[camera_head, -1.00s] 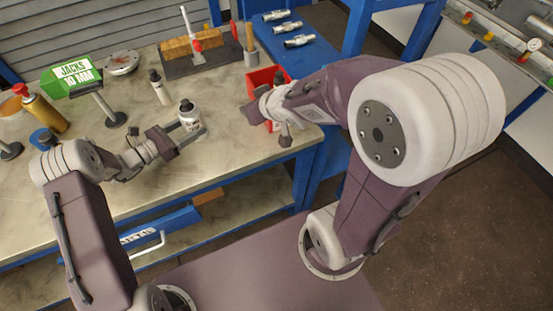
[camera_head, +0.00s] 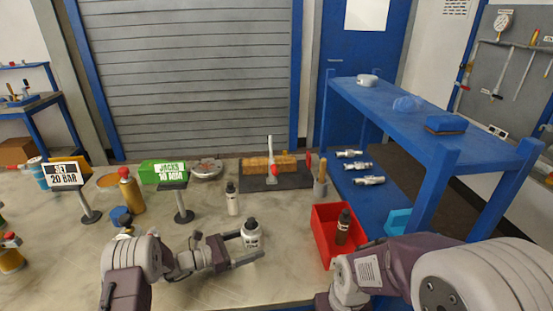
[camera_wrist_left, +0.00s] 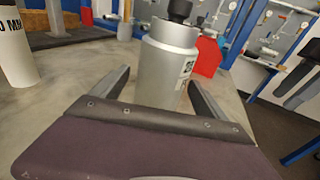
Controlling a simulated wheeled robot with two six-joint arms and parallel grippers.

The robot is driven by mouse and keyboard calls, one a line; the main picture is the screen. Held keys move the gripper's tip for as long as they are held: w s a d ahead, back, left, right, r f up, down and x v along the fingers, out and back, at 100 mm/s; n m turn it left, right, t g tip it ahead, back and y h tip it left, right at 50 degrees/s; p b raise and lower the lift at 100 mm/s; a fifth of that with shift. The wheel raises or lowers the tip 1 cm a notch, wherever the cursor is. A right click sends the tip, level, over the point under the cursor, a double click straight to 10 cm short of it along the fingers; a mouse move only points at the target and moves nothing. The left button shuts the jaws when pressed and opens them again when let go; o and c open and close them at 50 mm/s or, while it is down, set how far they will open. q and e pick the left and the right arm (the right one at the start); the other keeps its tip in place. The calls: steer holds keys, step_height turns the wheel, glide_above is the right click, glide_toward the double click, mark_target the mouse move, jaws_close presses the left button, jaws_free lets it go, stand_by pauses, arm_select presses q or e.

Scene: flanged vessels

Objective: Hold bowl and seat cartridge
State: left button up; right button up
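A grey-white bottle-shaped vessel with a dark top (camera_head: 251,236) stands upright on the bench; I take it for the bowl, but cannot be sure. My left gripper (camera_head: 252,247) is open, its two fingers on either side of this vessel. In the left wrist view the vessel (camera_wrist_left: 165,75) stands between the fingers, with a gap at the left finger. A dark bottle with a brown label (camera_head: 343,228) stands in a red bin (camera_head: 325,238). I cannot tell which thing is the cartridge. My right wrist is at the bottom edge, and its fingertips are not visible.
A small white bottle (camera_head: 232,200) stands behind the left gripper. Silver fittings (camera_head: 358,166) lie on a blue surface at right.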

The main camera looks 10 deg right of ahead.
arm_select(q)
steer(key=shift+a, duration=0.1)
steer(key=v, duration=1.2)
steer(key=s+d+m+g, duration=0.1)
steer(key=s+r+g+p, duration=0.1)
steer(key=s+d+m+g+y+p, duration=0.1)
steer(key=s, duration=0.1)
steer(key=shift+d+r+m, duration=0.25)
steer(key=shift+d+m, duration=0.05)
steer(key=shift+d, duration=0.05)
steer(key=s+m+g+y, duration=0.1)
steer(key=s+d+m+g+y+p, duration=0.1)
steer(key=s, duration=0.1)
steer(key=s+r+m, duration=0.1)
steer(key=s, duration=0.1)
steer(key=shift+s+d+g+y+p, duration=0.15)
steer(key=shift+g+y+p, duration=0.25)
steer(key=s+a+r+m+y+p, duration=0.2)
steer(key=s+a+r+m+y, duration=0.1)
steer(key=s+m+y, duration=0.3)
steer(key=s+a+r+m+t+y+p, duration=0.1)
steer(key=s+a+r+m+y+p, duration=0.2)
steer(key=m, duration=0.7)
steer(key=s+a+y, duration=0.2)
steer(key=s+a, duration=0.1)
steer(key=s, duration=0.1)
steer(key=shift+s+y+p, duration=0.3)
steer(key=shift+y, duration=0.1)
steer(key=shift+a, duration=0.2)
